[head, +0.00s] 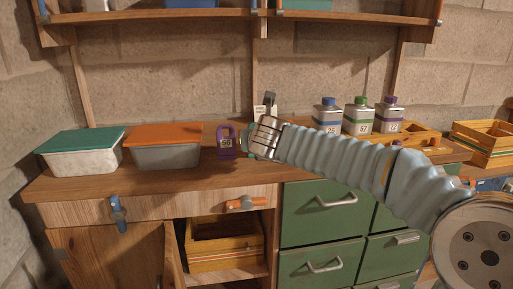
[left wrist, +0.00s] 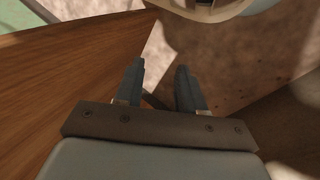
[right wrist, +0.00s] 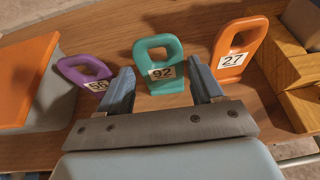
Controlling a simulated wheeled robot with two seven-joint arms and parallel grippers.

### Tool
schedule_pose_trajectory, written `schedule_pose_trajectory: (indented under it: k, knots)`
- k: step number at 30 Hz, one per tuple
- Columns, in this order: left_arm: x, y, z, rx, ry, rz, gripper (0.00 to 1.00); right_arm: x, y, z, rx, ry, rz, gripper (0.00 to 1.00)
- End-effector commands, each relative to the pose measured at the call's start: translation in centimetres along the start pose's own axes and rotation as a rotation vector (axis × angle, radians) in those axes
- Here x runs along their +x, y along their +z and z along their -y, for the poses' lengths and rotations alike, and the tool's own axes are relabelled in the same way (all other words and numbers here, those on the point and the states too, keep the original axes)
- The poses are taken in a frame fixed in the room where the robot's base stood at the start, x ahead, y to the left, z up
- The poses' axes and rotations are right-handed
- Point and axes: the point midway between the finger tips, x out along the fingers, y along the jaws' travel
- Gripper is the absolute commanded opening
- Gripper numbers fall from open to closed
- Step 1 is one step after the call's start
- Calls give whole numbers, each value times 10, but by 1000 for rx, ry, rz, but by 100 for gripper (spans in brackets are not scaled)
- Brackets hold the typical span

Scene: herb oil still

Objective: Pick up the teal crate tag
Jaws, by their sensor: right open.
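The teal crate tag (right wrist: 161,73), numbered 92, stands on the wooden bench top in the right wrist view, with a loop handle at its top. My right gripper (right wrist: 160,78) is open, its two fingers on either side of the tag's image; I cannot tell whether they touch it. In the head view my right gripper (head: 260,138) hides most of the tag. My left gripper (left wrist: 158,75) shows only in its wrist view, with fingers apart and nothing between them.
A purple tag (right wrist: 85,72) stands left of the teal one and an orange tag (right wrist: 237,48) right of it. An orange-lidded box (head: 166,150) and a teal-lidded box (head: 85,155) stand further left. Bottles (head: 326,117) stand to the right, near a wooden crate (head: 482,145).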

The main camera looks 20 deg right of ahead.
Motion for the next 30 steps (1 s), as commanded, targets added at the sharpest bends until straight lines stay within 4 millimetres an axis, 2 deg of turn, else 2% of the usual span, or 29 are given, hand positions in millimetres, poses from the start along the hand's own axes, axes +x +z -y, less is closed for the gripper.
schedule_pose_trajectory:
  k: [6, 9, 17, 24, 30]
  knots:
    - [-1, 0, 0, 0, 0, 0, 39, 35, -7, 2, -3, -2, -2, 66]
    - [-2, 0, -1, 0, 0, 0, 39, 45, -7, 2, -2, -1, -2, 66]
    - [-1, 0, -1, 0, 0, 0, 39, 47, -7, 2, -1, 0, 0, 66]
    - [-1, 0, -1, 0, 0, 0, 39, 47, -7, 2, -1, 0, 0, 29]
    - [-2, 0, -1, 0, 0, 0, 39, 47, -6, 2, -1, 0, 0, 28]
